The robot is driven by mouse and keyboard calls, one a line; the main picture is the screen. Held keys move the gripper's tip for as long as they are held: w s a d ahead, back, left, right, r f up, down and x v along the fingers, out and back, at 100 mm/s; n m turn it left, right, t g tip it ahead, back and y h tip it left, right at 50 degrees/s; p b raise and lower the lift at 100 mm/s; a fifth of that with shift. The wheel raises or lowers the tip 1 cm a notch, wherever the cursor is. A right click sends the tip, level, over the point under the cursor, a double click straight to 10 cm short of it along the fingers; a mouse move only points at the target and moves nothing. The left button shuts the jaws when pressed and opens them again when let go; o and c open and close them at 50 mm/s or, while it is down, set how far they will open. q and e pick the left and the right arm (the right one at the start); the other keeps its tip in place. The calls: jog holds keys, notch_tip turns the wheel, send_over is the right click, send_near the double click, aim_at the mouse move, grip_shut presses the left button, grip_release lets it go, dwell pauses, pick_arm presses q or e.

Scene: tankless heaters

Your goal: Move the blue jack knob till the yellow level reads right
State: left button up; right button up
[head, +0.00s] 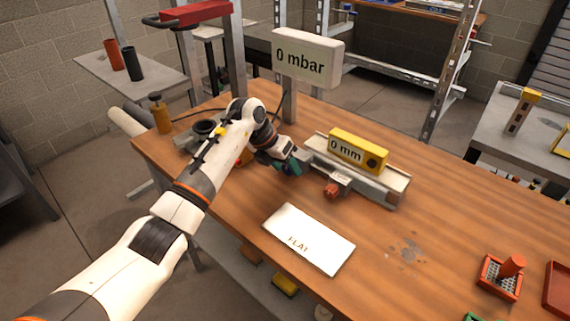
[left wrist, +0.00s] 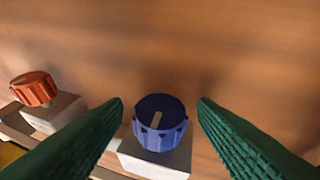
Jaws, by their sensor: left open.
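The blue jack knob (left wrist: 160,122) sits on a pale block in the left wrist view, with a light pointer line on its top. My left gripper (left wrist: 160,103) is open, with one green finger on each side of the knob and visible gaps to it. In the head view my left gripper (head: 290,166) reaches down at the near left end of the grey beam and mostly hides the blue knob. The yellow level (head: 344,145) lies on the beam and reads "0 mm". My right gripper is not in view.
A red knob (head: 332,190) sits on the beam's near side; it also shows in the left wrist view (left wrist: 34,88). A white card (head: 309,239) marked "FLAT" lies in front. A display (head: 307,57) reads "0 mbar".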

pick_arm(q)
jog(key=c, duration=1)
jog(key=shift+t+y, duration=0.5)
jog(key=shift+y, duration=0.1)
jog(key=shift+s+d+m+t+y, duration=0.15)
jog(key=shift+m+t+y, duration=0.15)
jog(key=shift+m+y, duration=0.15)
jog(key=shift+d+f+t+y+b, duration=0.1)
jog(key=shift+t+y+b, duration=0.3)
jog(key=shift+y+b, duration=0.2)
jog(key=shift+d+f+t+y+b, duration=0.1)
jog(key=shift+t+y+b, duration=0.3)
jog(key=shift+y+b, duration=0.2)
jog(key=shift+s+r+m+t+y+b, duration=0.1)
jog(key=shift+m+t+y+b, duration=0.3)
jog(key=shift+b, duration=0.2)
